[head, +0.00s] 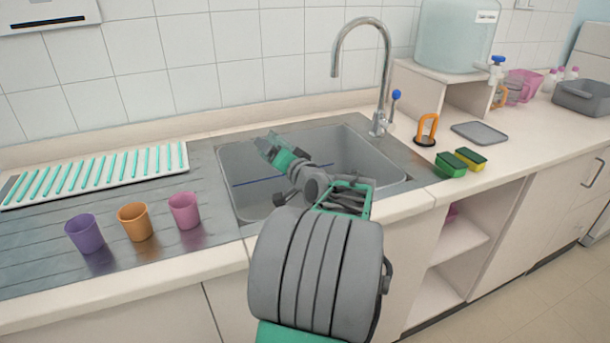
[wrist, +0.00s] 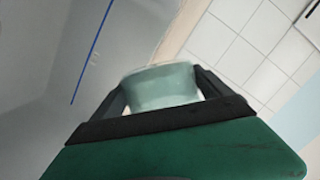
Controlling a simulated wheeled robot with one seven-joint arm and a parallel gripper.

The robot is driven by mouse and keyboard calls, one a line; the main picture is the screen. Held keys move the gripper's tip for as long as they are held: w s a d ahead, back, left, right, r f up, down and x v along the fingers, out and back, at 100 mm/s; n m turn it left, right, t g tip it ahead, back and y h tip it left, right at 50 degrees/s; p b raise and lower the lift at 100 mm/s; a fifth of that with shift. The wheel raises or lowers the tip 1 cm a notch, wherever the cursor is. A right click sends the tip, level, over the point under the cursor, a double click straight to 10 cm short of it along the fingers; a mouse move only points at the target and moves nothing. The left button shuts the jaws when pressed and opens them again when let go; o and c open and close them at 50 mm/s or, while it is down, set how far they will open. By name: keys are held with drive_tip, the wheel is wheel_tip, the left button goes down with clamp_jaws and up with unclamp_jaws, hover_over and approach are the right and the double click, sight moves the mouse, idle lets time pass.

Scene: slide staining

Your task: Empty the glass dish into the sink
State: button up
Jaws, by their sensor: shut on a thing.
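My gripper (head: 267,143) is over the left part of the grey sink (head: 228,160), reaching in from the front. In the wrist view my gripper (wrist: 162,92) is shut on the glass dish (wrist: 160,84), a pale, see-through greenish dish held between the two dark fingers. The dish looks tilted in that view, and I cannot tell whether liquid is in it. In the head view the dish is small and hard to make out at the fingertips. The sink's inner wall with a blue line also shows in the wrist view (wrist: 50,60).
Purple (head: 85,233), orange (head: 135,222) and pink (head: 184,210) cups stand on the drainer left of the sink, before a white rack (head: 188,157) of teal strips. The tap (head: 386,75) rises behind the sink. Sponges (head: 451,165) lie at its right.

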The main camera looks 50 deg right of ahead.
drive_tip(key=shift+w+a+r+n, duration=0.15)
drive_tip(key=shift+a+r+n, duration=0.15)
drive_tip(key=shift+r+n, duration=0.4)
drive_tip(key=a+n+b, duration=0.1)
drive_tip(key=b, duration=0.1)
drive_tip(key=w+a+r+n+b, duration=0.1)
drive_tip(key=b, duration=0.1)
drive_tip(key=shift+w+a+n+g+h, duration=0.2)
drive_tip(key=shift+n+g+h, duration=0.1)
drive_tip(key=shift+n+h, duration=0.1)
drive_tip(key=shift+w+a+r+n+h+b, duration=0.3)
drive_tip(key=shift+a+r+n+b, duration=0.2)
drive_tip(key=shift+n+b, duration=0.55)
drive_tip(key=shift+w+a+r+n+h+b, duration=0.35)
drive_tip(key=shift+a+n+b, duration=0.35)
drive_tip(key=shift+b, duration=0.55)
drive_tip(key=shift+s+d+g, duration=0.1)
drive_tip(key=shift+g, duration=0.2)
